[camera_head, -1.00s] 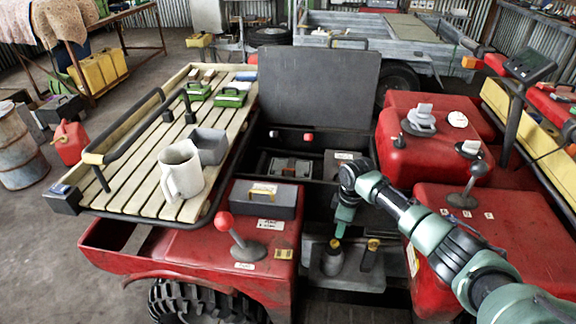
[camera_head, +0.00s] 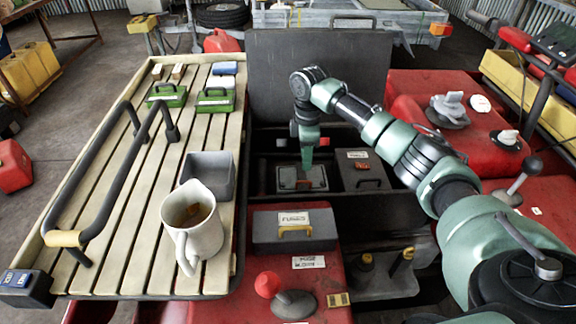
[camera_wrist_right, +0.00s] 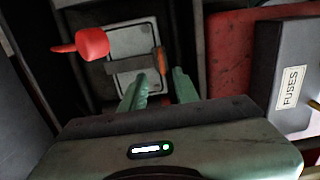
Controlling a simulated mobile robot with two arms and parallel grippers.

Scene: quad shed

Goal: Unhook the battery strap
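The battery (camera_head: 289,178) is a grey box in the open bay in front of the upright black lid. In the right wrist view the battery (camera_wrist_right: 127,42) lies beyond my fingers, with a dark strap (camera_wrist_right: 128,64) across it and an orange piece (camera_wrist_right: 160,61) at the strap's end. My right gripper (camera_head: 308,160) points down over the battery in the head view. I cannot tell whether the strap is hooked. My left gripper is not in view.
A red knob (camera_wrist_right: 92,43) sticks out beside the battery. A dark box (camera_head: 362,172) stands right of it, and the fuses box (camera_head: 293,229) stands in front. The upright lid (camera_head: 270,75) closes off the back. A slatted rack (camera_head: 110,240) with a mug (camera_head: 205,235) is at left.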

